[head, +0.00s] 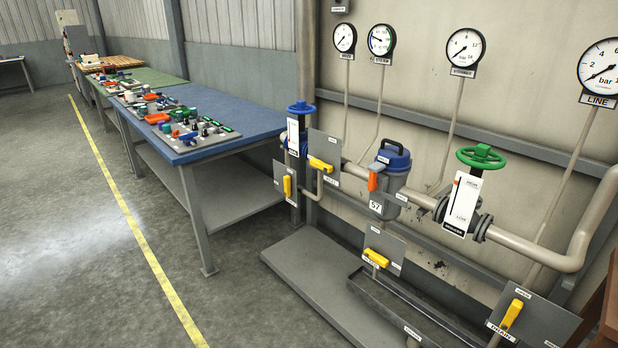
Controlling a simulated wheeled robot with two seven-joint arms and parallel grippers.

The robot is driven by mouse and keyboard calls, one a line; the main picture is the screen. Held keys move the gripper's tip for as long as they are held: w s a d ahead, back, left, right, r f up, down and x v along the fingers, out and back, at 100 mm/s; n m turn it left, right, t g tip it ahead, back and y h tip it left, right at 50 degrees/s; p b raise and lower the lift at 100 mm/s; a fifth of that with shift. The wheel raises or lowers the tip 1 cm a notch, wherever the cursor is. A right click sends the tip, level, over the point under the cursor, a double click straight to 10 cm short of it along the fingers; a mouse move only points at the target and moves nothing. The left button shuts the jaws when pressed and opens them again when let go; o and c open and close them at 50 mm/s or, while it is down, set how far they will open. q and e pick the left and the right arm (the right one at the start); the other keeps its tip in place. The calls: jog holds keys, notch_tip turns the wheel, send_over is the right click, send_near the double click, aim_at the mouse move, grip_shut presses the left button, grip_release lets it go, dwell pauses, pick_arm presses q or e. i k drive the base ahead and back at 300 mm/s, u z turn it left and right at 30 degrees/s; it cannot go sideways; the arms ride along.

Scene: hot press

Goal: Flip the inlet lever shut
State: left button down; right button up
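Several yellow levers sit on grey plates along the pipework at the right. One yellow lever (321,164) lies slanted on an upper plate beside the blue-handled valve. A second yellow lever (287,187) stands nearly upright on a plate lower left of it. A third yellow lever (376,257) lies slanted below the grey pot. A fourth yellow lever (511,314) is steeply tilted at the lower right, on a plate that seems labelled DRAIN. The small labels are too blurred to tell which lever is the inlet one. Neither of my grippers is in view.
A grey pot with a blue lid (391,170) and orange handle, a green handwheel (481,156) and a blue handwheel (301,107) stand on the line. Gauges (466,47) hang above. A low grey platform (320,285) lies below. A blue-topped bench (220,105) stands left; floor is clear.

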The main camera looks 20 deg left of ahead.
aim_at(314, 161)
jog(key=k, duration=0.5)
jog(key=u, duration=0.8)
jog(key=i, duration=0.75)
jog(key=u, duration=0.65)
jog(key=i, duration=1)
jog(key=z, duration=1.15)
jog(key=i, duration=0.5)
jog(key=z, duration=0.55)
